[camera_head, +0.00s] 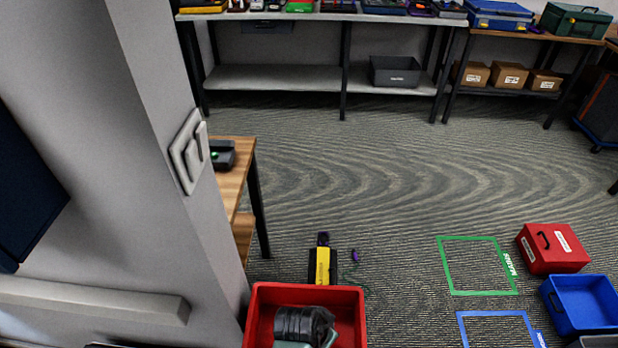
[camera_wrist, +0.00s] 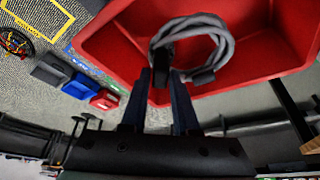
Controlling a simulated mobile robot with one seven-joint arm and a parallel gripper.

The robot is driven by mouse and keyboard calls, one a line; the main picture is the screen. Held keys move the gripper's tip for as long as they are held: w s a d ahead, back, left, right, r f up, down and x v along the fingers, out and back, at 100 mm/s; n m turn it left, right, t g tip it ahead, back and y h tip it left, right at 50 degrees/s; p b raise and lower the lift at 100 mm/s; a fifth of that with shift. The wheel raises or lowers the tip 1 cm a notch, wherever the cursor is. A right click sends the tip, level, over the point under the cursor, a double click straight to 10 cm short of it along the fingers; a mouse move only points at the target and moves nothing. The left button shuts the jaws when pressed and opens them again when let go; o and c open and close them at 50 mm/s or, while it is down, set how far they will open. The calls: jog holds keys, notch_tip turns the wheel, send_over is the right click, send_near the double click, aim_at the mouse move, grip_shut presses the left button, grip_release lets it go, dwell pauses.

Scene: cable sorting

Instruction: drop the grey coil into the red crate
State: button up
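The grey coil (camera_wrist: 222,43) shows in the wrist view as a loop of thick grey cable with a dark band, in front of the red crate's inside. My gripper (camera_wrist: 163,78) has its two dark fingers on either side of that band and looks shut on it. The red crate (camera_wrist: 112,55) fills much of the wrist view behind the coil. In the head view the red crate (camera_head: 258,312) stands at the bottom, and a dark shape over its opening looks like my gripper. The coil is not clear there, and its height over the crate floor cannot be told.
A yellow-and-black object (camera_head: 322,266) and a small purple item (camera_head: 355,255) with a green cable lie behind the crate. A red box (camera_head: 552,248) and a blue crate (camera_head: 583,305) stand at right near a green floor outline (camera_head: 480,292). The middle floor is clear.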

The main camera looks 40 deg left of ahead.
jog(key=o, duration=0.4)
jog(key=shift+c, duration=0.2)
jog(key=p+v, duration=0.2)
jog(key=v, duration=1.1)
jog(key=shift+w, duration=0.1)
